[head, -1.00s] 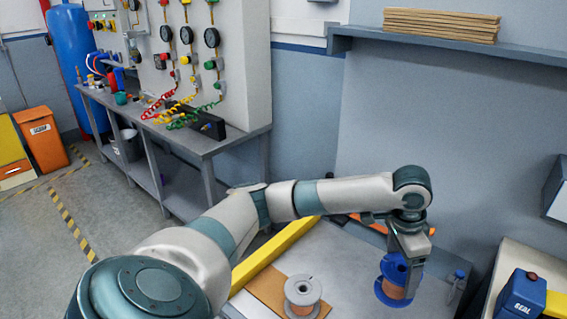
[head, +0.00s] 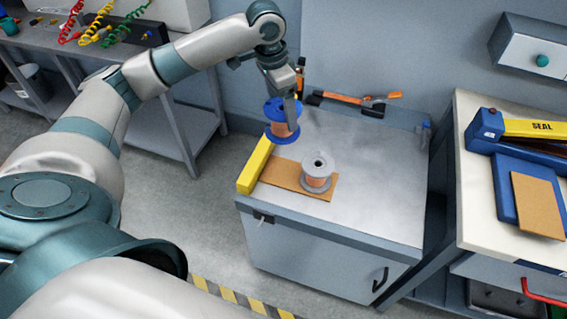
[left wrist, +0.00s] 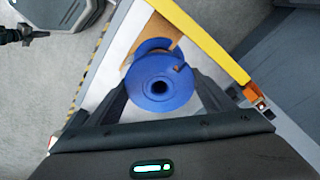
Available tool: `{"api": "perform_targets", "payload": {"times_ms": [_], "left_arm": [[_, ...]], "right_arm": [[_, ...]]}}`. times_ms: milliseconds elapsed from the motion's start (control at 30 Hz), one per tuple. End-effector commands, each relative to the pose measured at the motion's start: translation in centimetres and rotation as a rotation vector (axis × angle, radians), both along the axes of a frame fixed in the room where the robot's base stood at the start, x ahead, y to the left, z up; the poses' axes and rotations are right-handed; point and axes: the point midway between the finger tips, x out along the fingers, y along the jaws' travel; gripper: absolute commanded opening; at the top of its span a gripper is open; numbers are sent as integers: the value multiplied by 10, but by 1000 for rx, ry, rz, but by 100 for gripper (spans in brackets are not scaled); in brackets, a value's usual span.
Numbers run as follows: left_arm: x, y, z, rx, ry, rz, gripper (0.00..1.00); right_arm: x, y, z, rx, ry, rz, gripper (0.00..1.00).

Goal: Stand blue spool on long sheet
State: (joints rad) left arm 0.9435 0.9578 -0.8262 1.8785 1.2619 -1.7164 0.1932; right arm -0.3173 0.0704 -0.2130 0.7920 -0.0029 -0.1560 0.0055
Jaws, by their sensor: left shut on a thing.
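My left gripper (head: 291,100) is shut on the blue spool (head: 283,131), which has blue flanges and a copper-coloured winding. The spool hangs roughly upright, apparently above the table near the far left end of a long brown sheet (head: 268,173). In the left wrist view the blue spool (left wrist: 160,88) sits between the fingers (left wrist: 162,95), with part of the brown sheet (left wrist: 160,27) beyond it. A grey spool (head: 317,172) with copper winding stands on the sheet's right part. The gap under the blue spool is hard to judge. My right gripper is in neither view.
A yellow bar (head: 256,165) runs along the table's left edge, close to the sheet. An orange-and-black tool (head: 350,98) lies at the back. The table top (head: 380,165) is clear on the right. A blue sealer (head: 505,185) with another brown sheet (head: 537,205) stands on the right bench.

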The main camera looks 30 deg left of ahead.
Motion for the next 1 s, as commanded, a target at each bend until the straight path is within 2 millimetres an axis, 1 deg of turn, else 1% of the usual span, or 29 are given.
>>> {"api": "perform_targets", "payload": {"times_ms": [33,367,467,567,667,767,1000], "left_arm": [[1,0,2,-2,-3,0,30],[0,1,2,-1,-3,0,30],[0,1,0,-1,-2,0,30],[0,1,-6,0,1,1,30],[0,1,-17,0,1,1,30],[0,1,-33,-1,3,2,30],[-1,1,-82,1,3,1,30]], "right_arm": [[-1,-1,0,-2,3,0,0],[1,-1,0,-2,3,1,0],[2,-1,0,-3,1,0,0],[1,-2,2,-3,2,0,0],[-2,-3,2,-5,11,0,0],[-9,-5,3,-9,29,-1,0],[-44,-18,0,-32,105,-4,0]]}}
